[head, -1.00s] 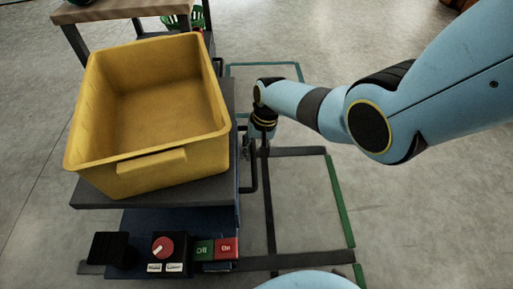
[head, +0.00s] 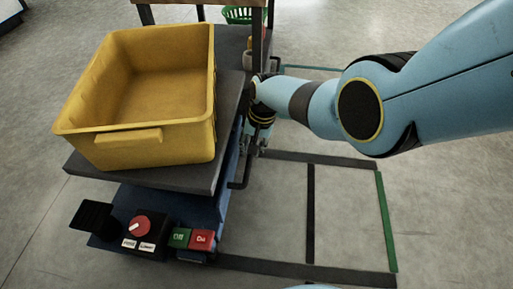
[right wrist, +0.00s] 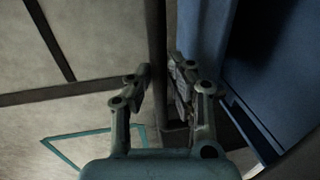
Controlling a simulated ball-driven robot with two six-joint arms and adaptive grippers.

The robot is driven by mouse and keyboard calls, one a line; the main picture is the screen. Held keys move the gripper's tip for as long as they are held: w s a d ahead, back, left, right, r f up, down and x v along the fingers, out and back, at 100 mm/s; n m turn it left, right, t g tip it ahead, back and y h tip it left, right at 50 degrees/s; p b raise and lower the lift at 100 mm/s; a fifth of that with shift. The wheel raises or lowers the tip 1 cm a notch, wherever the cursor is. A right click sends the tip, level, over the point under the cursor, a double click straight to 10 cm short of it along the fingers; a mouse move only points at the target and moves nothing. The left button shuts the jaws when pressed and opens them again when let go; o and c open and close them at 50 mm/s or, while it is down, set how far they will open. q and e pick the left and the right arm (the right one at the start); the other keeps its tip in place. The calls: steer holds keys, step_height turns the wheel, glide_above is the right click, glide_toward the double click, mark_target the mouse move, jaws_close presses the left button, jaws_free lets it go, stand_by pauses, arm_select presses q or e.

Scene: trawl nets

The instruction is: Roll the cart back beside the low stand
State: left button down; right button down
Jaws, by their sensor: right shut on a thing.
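The cart, as far as I can tell, is the blue-bodied unit with a dark grey top (head: 205,178) at the left of the head view. A yellow crate (head: 135,143) stands on it, empty as far as I can see. My right gripper (right wrist: 158,74) is shut on a dark upright bar (right wrist: 156,25) beside a blue panel (right wrist: 205,35). In the head view it is at the cart's right side, mostly hidden by its own wrist. I cannot clearly tell which thing is the low stand. My left gripper is not in view.
A control box with a red knob (head: 139,226) and green and red buttons (head: 201,240) is at the cart's near end. A wood-topped table and a green basket (head: 240,15) are behind. Dark and green floor tape (head: 387,222) marks open floor on the right.

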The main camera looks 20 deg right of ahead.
steer(key=shift+w+a, duration=0.1)
steer(key=shift+a, duration=0.1)
steer(key=c, duration=1.2)
jaws_free()
steer(key=shift+a, duration=0.1)
steer(key=shift+c, duration=0.2)
steer(key=shift+r, duration=0.4)
step_height(320, 180, up, 11)
steer(key=s+d, duration=0.1)
steer(key=d, duration=0.1)
steer(key=shift+d, duration=0.1)
